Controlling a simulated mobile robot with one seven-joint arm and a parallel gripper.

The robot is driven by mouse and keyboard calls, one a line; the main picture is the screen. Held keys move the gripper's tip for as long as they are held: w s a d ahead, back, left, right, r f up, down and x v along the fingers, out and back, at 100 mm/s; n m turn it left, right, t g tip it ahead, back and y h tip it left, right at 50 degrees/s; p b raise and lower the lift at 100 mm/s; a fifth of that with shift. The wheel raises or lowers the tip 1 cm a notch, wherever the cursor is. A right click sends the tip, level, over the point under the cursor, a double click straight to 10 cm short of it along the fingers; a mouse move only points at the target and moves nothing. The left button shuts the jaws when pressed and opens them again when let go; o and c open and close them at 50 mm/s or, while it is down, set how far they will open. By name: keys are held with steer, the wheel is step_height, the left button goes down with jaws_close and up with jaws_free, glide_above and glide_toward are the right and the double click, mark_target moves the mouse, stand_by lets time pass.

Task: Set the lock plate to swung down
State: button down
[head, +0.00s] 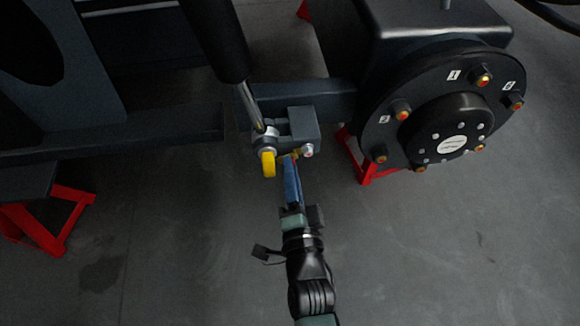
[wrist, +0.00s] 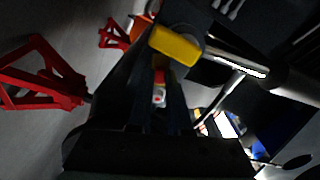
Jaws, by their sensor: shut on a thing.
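My gripper (head: 290,164) reaches up from below to the dark bracket (head: 304,124) at the cylinder's rod end. Its fingers are closed on a small red piece (wrist: 159,76), which seems to be part of the lock plate. A silver bolt head (head: 307,151) sits just right of the fingertips in the head view. A yellow rounded piece (head: 268,163) hangs at the rod end, just left of the fingertips; it also shows in the wrist view (wrist: 175,43), beyond them. The fingers hide most of the held piece, so its angle is hard to tell.
The cylinder rod (head: 252,106) slopes down to the bracket from above. A large wheel hub (head: 442,112) with several bolts stands to the right. Red stands (head: 366,163) hold the chassis; another (head: 50,219) is at the left. The grey floor below is open.

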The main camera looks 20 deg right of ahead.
steer(key=d+n, duration=0.1)
steer(key=n, duration=0.3)
steer(key=d+f+n+p, duration=0.1)
steer(key=n, duration=0.3)
steer(key=s+d+f+n+p, duration=0.1)
steer(key=n, duration=0.3)
steer(key=shift+d+f, duration=0.1)
steer(key=shift+f, duration=0.15)
steer(key=shift+n, duration=0.3)
steer(key=c, duration=0.8)
jaws_free()
steer(key=shift+c, duration=0.2)
